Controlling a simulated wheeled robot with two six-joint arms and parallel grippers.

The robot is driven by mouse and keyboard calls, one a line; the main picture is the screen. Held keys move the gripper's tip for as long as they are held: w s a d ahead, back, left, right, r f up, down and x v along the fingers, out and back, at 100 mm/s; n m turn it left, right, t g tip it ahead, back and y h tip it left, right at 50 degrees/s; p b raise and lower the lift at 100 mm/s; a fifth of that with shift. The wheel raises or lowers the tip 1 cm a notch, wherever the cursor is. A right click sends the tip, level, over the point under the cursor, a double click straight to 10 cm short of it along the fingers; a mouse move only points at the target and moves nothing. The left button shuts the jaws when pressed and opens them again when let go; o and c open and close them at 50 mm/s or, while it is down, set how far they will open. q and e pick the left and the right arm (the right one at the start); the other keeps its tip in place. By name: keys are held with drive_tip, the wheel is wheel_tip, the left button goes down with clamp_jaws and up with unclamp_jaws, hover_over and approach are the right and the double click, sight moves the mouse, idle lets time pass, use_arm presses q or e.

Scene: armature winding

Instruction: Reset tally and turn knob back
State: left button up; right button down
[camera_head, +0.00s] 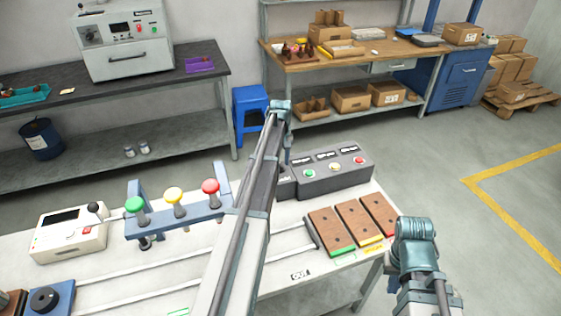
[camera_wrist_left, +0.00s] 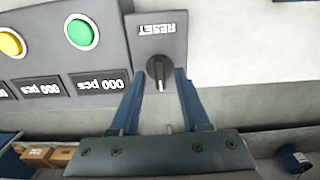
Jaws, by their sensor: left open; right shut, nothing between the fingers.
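The dark reset knob (camera_wrist_left: 158,70) sits on a grey panel under an upside-down RESET label (camera_wrist_left: 160,28) in the left wrist view. Its grip bar stands nearly upright in that picture. My left gripper (camera_wrist_left: 160,80) is open, with one blue finger on either side of the knob; I cannot tell whether they touch it. Beside it, tally displays (camera_wrist_left: 101,85) read 000 pcs. In the head view the grey control box (camera_head: 335,184) stands at the table's back, and my left arm hides the knob. My right arm shows at lower right, its gripper out of sight.
The box carries a green button (camera_head: 308,174), a yellow one and a red one. Three brown boards (camera_head: 358,222) lie in front. A blue bracket (camera_head: 180,222) with coloured knobs and a white meter (camera_head: 68,232) stand left. Clear floor lies to the right.

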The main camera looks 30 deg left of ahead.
sight(281, 164)
use_arm(q)
wheel_tip(281, 164, up, 13)
drive_tip(key=p, duration=1.2)
drive_tip(key=s+d+f+m+b, duration=0.2)
drive_tip(key=s+d+m, duration=0.2)
drive_tip(key=s+d, duration=0.5)
drive_tip(key=s+d+f+m+b, duration=0.3)
drive_tip(key=s+d, duration=0.6)
drive_tip(key=d, duration=0.6)
drive_tip(key=s+d+f+m+y+b, duration=0.1)
drive_tip(key=s+d+f+m+b, duration=0.1)
drive_tip(key=s+d+m, duration=0.4)
drive_tip(key=s+d, duration=0.3)
drive_tip(key=d, duration=0.4)
drive_tip(key=shift+s+f+m, duration=0.15)
drive_tip(key=shift+f+m, duration=0.25)
